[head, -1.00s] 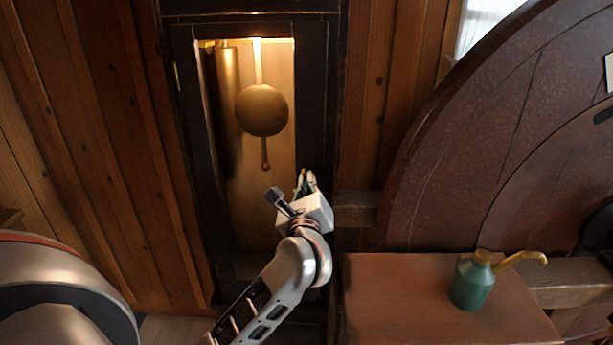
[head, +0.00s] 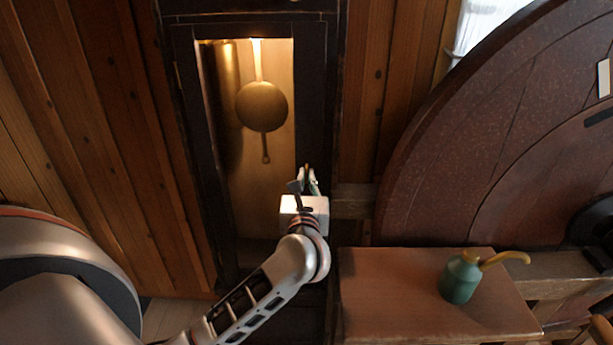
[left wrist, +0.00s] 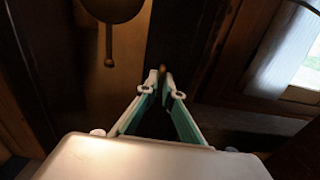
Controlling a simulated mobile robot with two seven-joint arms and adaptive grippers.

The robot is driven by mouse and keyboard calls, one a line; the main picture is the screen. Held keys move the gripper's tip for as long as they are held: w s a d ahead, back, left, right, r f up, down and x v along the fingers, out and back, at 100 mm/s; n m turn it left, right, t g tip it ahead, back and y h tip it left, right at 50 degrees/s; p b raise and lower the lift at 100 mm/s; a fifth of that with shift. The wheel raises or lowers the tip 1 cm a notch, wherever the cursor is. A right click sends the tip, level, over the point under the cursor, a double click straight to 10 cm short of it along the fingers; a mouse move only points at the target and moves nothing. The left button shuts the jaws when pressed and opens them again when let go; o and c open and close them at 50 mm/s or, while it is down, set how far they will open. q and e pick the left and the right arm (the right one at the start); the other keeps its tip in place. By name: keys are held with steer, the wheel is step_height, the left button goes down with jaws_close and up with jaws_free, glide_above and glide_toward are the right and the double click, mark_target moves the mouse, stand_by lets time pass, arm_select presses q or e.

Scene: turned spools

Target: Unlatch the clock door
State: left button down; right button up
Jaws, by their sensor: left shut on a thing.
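The tall dark clock case has a narrow clock door (head: 311,110) with a pane, and a brass pendulum (head: 262,106) hangs behind it. The door looks closed against its frame. My left gripper (head: 308,176) is at the right stile of the door, below the pendulum's height. In the left wrist view its fingertips (left wrist: 163,80) come together on a small brass latch knob (left wrist: 162,69). The fingers hide most of the knob, and its turn cannot be made out. My right gripper is not in view.
A brown cabinet top (head: 400,290) stands right of the clock, with a green oil can (head: 460,280) on it. A large dark red round stone (head: 470,140) rises behind it. Plank walls (head: 100,120) flank the clock.

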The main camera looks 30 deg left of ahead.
arm_select(q)
steer(key=c, duration=2.2)
jaws_free()
steer(key=v, duration=1.2)
steer(key=shift+f, duration=0.1)
